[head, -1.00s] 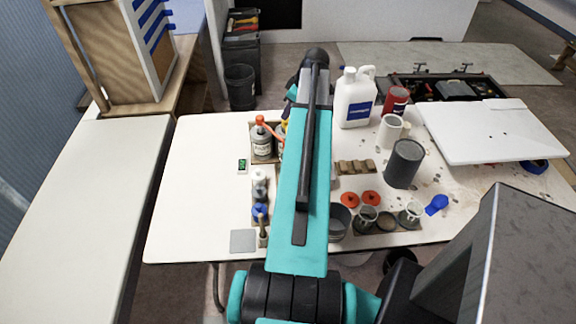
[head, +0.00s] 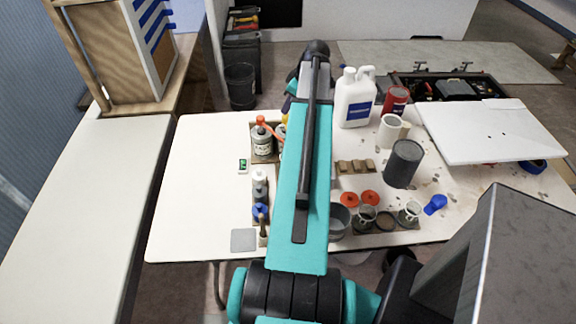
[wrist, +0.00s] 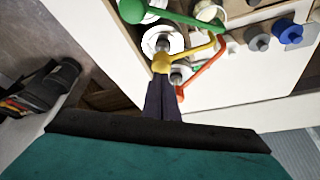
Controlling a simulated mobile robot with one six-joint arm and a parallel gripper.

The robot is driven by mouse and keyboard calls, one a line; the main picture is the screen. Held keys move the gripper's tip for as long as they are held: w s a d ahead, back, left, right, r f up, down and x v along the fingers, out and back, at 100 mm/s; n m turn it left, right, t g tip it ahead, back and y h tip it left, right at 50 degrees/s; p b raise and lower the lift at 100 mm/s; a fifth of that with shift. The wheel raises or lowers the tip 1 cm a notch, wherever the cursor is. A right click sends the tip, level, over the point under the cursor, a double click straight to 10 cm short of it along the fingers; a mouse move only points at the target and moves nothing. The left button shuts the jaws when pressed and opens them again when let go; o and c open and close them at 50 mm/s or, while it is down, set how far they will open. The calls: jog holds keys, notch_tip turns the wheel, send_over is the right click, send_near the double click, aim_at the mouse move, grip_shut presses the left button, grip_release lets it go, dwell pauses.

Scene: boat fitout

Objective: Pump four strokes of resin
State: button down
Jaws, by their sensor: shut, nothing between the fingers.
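Several pump bottles stand together in a wooden holder at the back left of the table. The red-orange pump (head: 262,121) tops a pale labelled bottle (head: 262,142), whose label I cannot read surely. In the wrist view are a yellow pump head (wrist: 160,63), a green pump head (wrist: 132,10) and the red-orange pump's spout (wrist: 205,68). My gripper (wrist: 162,84) is shut and empty, its dark fingertips at the yellow pump head. I cannot tell whether they touch it. In the head view my arm hides the gripper's fingers and most of the other pumps.
A white jug (head: 355,98), a red can (head: 396,100) and a dark grey cylinder (head: 403,164) stand right of my arm. Cups and orange lids (head: 360,197) lie nearer. A small green display (head: 243,166) sits left of the bottles. The table's left part is clear.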

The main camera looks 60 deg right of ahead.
aim_at(286, 116)
jog(key=shift+f+b, duration=0.9)
jog(key=shift+f, duration=0.65)
dwell(0.8)
jog(key=shift+r+p, duration=0.7)
jog(key=shift+r, duration=0.85)
jog(key=shift+f+b, duration=1)
jog(key=shift+f, duration=0.75)
jog(key=shift+r, duration=0.15)
jog(key=shift+r+p, duration=0.85)
jog(key=shift+r, duration=0.75)
